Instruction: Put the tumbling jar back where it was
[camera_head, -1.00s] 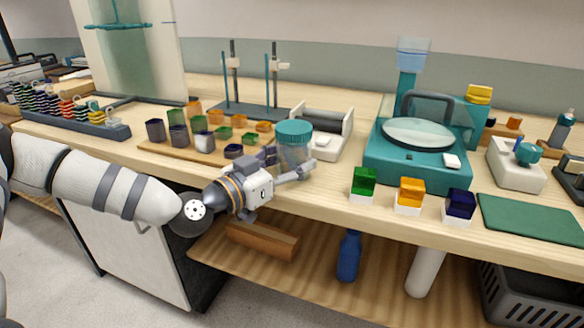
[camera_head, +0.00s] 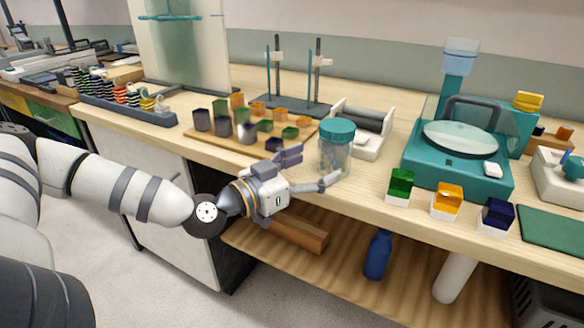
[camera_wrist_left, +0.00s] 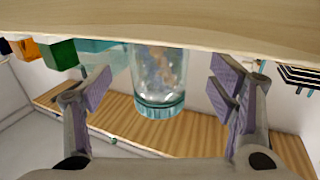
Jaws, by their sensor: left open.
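The tumbling jar (camera_head: 337,158), clear with a teal lid, stands upright near the bench's front edge, just in front of the tumbler (camera_head: 362,128), a white base with dark rollers. My left gripper (camera_head: 314,168) is open at the bench edge, left of the jar, with its fingers pointing toward it. In the left wrist view the jar (camera_wrist_left: 158,75) appears upside down, ahead of and between the spread fingers (camera_wrist_left: 165,90), with gaps on both sides. The fingers do not grip it. My right gripper is not in view.
A wooden board (camera_head: 225,140) with several coloured blocks lies left of the jar. Green (camera_head: 400,184), amber (camera_head: 447,198) and dark blue (camera_head: 496,214) cubes stand to the right, before a teal machine (camera_head: 440,165). Below is a shelf with a blue bottle (camera_head: 377,255).

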